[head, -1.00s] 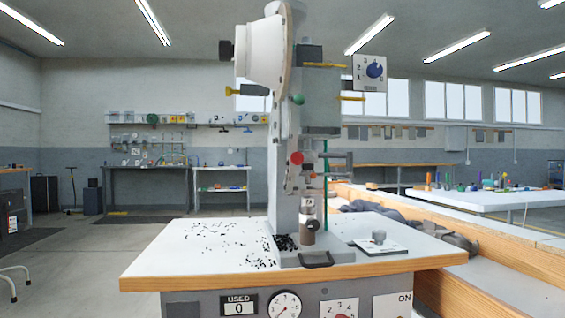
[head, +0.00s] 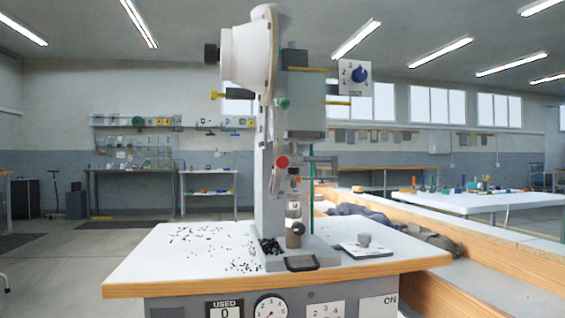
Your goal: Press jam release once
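The eyelet press (head: 268,200) stands upright on a white-topped table with a wooden edge. A red round button (head: 282,162) and a green round knob (head: 284,103) show on its column. A blue dial (head: 360,74) sits on a numbered white plate at its upper right. A grey knob (head: 364,240) stands on a small plate right of the press base. No label that I can read marks the jam release, so I cannot tell which control it is. My gripper is not in view.
The table top (head: 150,262) holds scattered small black bits left of the press. Its front panel has a USED counter (head: 225,309) reading 0 and a gauge (head: 271,308). A wooden-edged bench (head: 480,242) with dark cloth (head: 405,228) runs along the right. Open floor lies left.

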